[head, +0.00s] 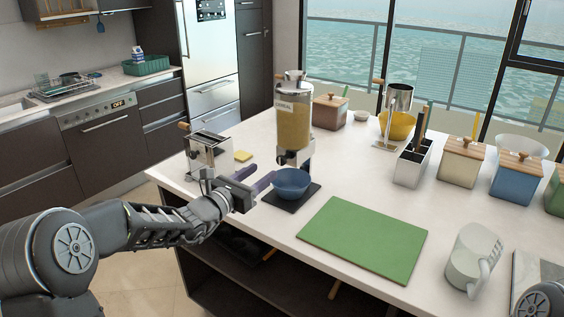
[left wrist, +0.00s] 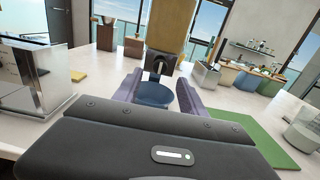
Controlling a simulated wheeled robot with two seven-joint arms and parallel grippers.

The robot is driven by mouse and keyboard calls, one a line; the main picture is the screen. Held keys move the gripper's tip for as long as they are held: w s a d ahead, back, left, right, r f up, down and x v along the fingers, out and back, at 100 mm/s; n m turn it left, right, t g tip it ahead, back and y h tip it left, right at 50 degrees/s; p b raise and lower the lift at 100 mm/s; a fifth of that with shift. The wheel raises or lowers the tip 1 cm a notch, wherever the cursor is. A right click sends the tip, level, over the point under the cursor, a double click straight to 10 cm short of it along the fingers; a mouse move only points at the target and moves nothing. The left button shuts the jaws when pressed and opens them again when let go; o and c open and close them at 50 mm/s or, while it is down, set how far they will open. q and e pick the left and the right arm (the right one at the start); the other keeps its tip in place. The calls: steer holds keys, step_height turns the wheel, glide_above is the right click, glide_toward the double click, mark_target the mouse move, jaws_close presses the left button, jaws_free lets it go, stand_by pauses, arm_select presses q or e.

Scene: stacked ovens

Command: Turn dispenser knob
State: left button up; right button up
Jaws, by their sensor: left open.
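The cereal dispenser (head: 294,125) stands on the white island, a clear cylinder of tan cereal. Its knob is at the dark part under the cylinder, seen in the left wrist view as a dark knob (left wrist: 160,64). A blue bowl (head: 291,184) sits on a black mat (head: 308,196) below the outlet. My left gripper (head: 268,184) is open, its purple fingers reaching toward the bowl and the dispenser's base from the left. In the left wrist view the blue bowl (left wrist: 153,94) shows between the fingers, beyond them. The fingers appear empty. Only a piece of my right arm shows at the bottom right.
A chrome toaster (head: 209,155) and a yellow sponge (head: 243,156) stand left of the dispenser. A green board (head: 365,238) lies to the right of the bowl. A white jug (head: 472,258), canisters (head: 463,162) and a utensil holder (head: 412,163) stand farther right.

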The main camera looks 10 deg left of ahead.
mark_target(280, 161)
arm_select(q)
steer(key=p+x, duration=0.2)
steer(key=x, duration=0.5)
steer(key=shift+w+d+f, duration=0.1)
steer(key=shift+w, duration=0.2)
steer(key=shift+c, duration=0.4)
jaws_close()
